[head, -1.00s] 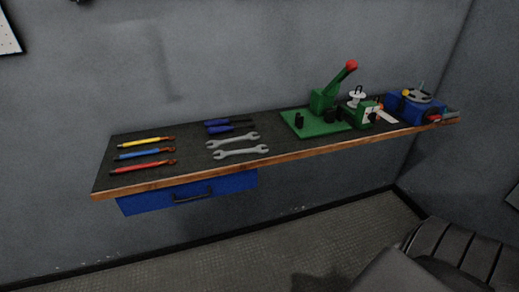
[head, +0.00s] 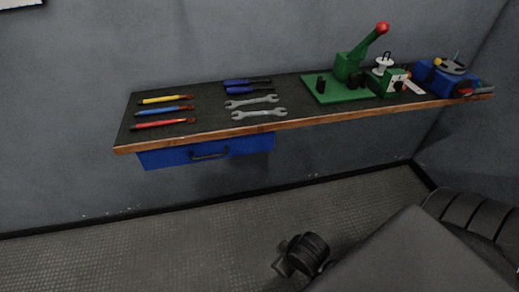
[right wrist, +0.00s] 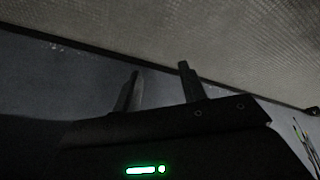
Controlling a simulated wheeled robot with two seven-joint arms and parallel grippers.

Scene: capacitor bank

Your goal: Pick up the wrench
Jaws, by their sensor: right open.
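Two silver open-ended wrenches lie side by side on the dark bench top. The far wrench (head: 252,102) is behind the near wrench (head: 259,114), which lies closer to the bench's front edge. My right gripper (right wrist: 160,80) shows in the right wrist view with its two fingers apart and nothing between them. It faces the grey wall and floor, away from the wrenches. In the head view a dark part of my right arm (head: 305,252) is low, over the floor and well below the bench. My left gripper is not in view.
The bench (head: 215,130) has a wooden front edge and a blue drawer (head: 205,151) below. Yellow, blue and red-handled tools (head: 163,124) lie left, blue-handled screwdrivers (head: 245,86) behind the wrenches. A green press (head: 350,85) and blue vise (head: 445,78) stand right. Floor in front is clear.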

